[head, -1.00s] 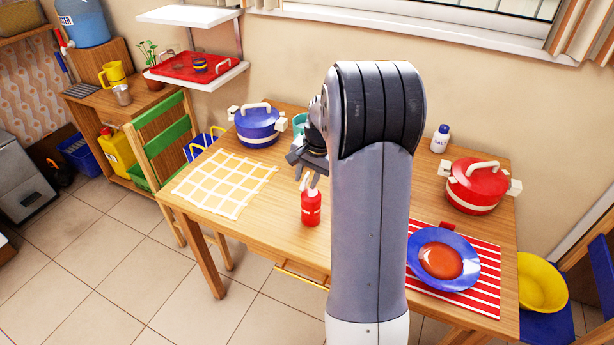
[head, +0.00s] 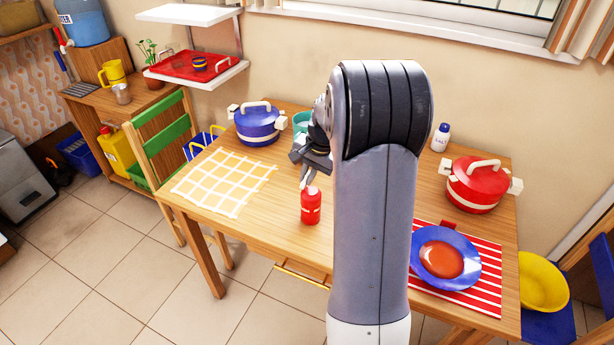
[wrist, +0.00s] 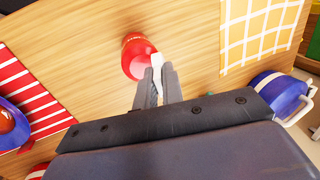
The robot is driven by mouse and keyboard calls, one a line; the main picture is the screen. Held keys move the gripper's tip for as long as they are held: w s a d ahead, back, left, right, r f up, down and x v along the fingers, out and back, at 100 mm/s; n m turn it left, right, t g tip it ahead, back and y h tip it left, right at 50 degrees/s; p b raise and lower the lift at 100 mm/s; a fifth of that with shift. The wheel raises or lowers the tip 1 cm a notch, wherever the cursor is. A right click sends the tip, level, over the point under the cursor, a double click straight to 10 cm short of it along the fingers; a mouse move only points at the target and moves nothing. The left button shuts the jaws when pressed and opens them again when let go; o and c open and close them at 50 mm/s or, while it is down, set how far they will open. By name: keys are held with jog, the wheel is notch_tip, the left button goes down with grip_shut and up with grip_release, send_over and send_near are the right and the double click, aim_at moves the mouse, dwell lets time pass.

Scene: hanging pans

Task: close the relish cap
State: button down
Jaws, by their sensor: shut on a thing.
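The relish bottle (head: 311,207) is red and stands upright on the wooden table; it also shows in the wrist view (wrist: 137,58). Its pale cap (wrist: 157,60) sits at the bottle's top, between my fingertips in the wrist view. My gripper (head: 309,183) reaches down at the top of the bottle and is shut on the cap; its fingers are nearly together in the wrist view (wrist: 159,70). The head view is too small to tell the cap's exact seating on the bottle.
A yellow checked cloth (head: 222,183) lies left of the bottle. A blue pot (head: 257,127) stands behind it. A blue plate (head: 446,279) with red food lies on a striped mat at right, with a red pot (head: 476,184) beyond. Bare table surrounds the bottle.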

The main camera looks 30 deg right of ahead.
aim_at(305, 187)
jog(key=t+y+b, duration=0.1)
jog(key=b, duration=0.1)
jog(key=s+f+t+b, duration=0.1)
jog(key=b, duration=0.1)
jog(key=d+t+y+b, duration=0.1)
jog(key=b, duration=0.2)
jog(key=shift+s+d+f+y, duration=0.1)
jog(key=shift+s+f+y, duration=0.15)
jog(key=shift+f+y, duration=0.05)
jog(key=t+b, duration=0.1)
jog(key=b, duration=0.1)
jog(key=y+b, duration=0.1)
jog(key=b, duration=0.1)
jog(key=shift+s+d+f+t, duration=0.15)
jog(key=shift+s+d+t, duration=0.15)
jog(key=shift+t, duration=0.1)
jog(key=shift+s+t+y+b, duration=0.1)
jog(key=shift+t+y+b, duration=0.2)
jog(key=shift+b, duration=0.45)
jog(key=c, duration=1.5)
grip_release()
jog(key=shift+r, duration=0.2)
